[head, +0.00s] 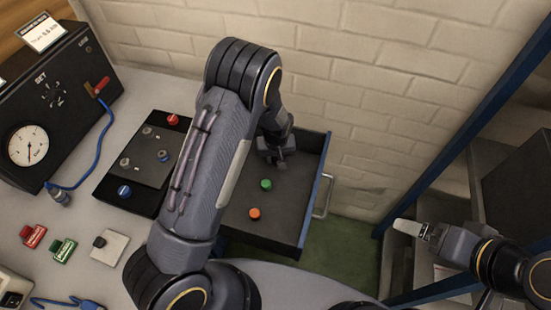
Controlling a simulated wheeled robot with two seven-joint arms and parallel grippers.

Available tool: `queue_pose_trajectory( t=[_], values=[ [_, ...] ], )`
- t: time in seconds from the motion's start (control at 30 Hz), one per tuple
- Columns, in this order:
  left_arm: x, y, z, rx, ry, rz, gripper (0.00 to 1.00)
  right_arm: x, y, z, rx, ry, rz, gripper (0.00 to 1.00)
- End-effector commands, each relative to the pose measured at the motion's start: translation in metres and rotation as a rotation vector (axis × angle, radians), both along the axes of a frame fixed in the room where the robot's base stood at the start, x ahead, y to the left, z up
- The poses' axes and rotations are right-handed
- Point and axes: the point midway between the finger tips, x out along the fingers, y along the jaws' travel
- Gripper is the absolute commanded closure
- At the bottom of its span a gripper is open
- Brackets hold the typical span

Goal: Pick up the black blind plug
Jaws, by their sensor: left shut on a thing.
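My left gripper (277,160) reaches down into the open drawer at its far end. It is shut on a small dark thing, consistent with the black blind plug, which is mostly hidden by the dark fingers. A green plug (266,184) and an orange plug (254,213) lie on the drawer floor nearer me, apart from the gripper.
The open drawer (310,198) has a blue front edge. A dark plate with fittings (123,187), a gauge box (55,108), red (33,236) and green (64,250) blocks and a white block with a black top (110,247) stand left. A brick wall rises behind.

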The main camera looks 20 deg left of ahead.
Motion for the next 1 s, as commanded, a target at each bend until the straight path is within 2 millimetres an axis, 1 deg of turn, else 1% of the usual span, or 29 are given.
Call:
queue_pose_trajectory(
  t=[0.13, 0.23, 0.33, 0.4, 0.77, 0.8, 1.0],
  values=[
    [0.000, 0.000, 0.002, -0.001, -0.001, 0.000, 0.96, 0.000, 0.000, -0.001, 0.000, 0.000, 0.000, 0.00],
    [0.001, 0.000, 0.008, 0.000, -0.002, 0.000, 0.96, 0.000, 0.000, -0.004, 0.000, 0.000, 0.000, 0.00],
    [0.001, -0.001, 0.018, -0.002, -0.004, 0.000, 0.96, 0.000, 0.000, -0.008, 0.000, 0.000, 0.000, 0.00],
    [0.001, -0.001, 0.030, -0.003, -0.006, -0.001, 0.96, 0.000, 0.000, -0.012, 0.000, 0.000, 0.000, 0.00],
    [-0.047, -0.024, 0.094, -0.003, -0.004, -0.004, 0.96, 0.000, 0.000, -0.017, 0.000, 0.000, 0.000, 0.00],
    [-0.055, -0.029, 0.096, -0.002, -0.002, -0.006, 0.96, 0.000, 0.000, -0.019, 0.000, 0.000, 0.000, 0.00],
    [-0.089, -0.044, 0.112, -0.002, -0.001, -0.005, 0.96, 0.000, 0.000, -0.022, 0.000, 0.000, 0.000, 0.00]
  ],
)
